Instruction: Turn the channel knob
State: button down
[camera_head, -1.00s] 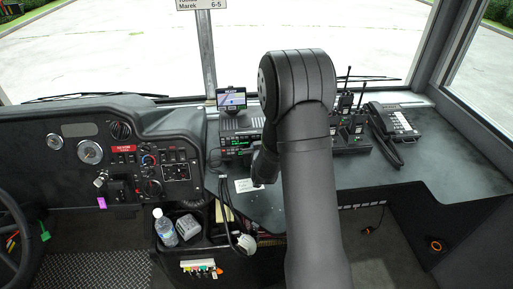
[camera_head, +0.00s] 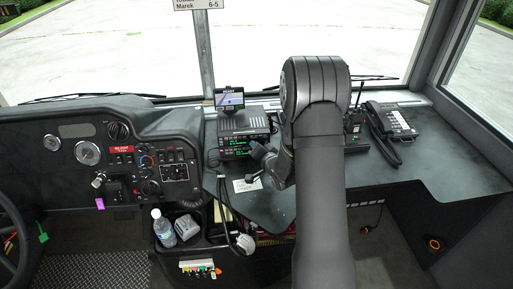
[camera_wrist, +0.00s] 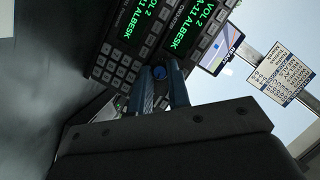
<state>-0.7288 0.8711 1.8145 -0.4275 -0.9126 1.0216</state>
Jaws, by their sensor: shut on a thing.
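Two stacked black radios with lit green displays stand on the dash. The radio stack (camera_head: 236,143) is left of my arm, and the radio fronts (camera_wrist: 122,55) fill the upper left of the wrist view. In the head view my gripper (camera_head: 258,150) reaches the right end of the radio fronts. The knob itself cannot be made out there.
A small screen (camera_head: 230,98) stands above the radios. A handheld radio (camera_head: 354,124) and a desk phone (camera_head: 391,121) are right of my arm. A coiled microphone cord hangs left of my gripper. The right part of the dash shelf (camera_head: 440,172) is clear.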

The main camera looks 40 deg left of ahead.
jog(key=shift+m+y, duration=0.3)
jog(key=shift+m, duration=0.4)
jog(key=c, duration=1.4)
grip_release()
jog(key=shift+o, duration=0.2)
jog(key=shift+d, duration=0.1)
jog(key=v, duration=1.7)
jog(key=shift+d, duration=0.2)
jog(key=shift+w, duration=0.15)
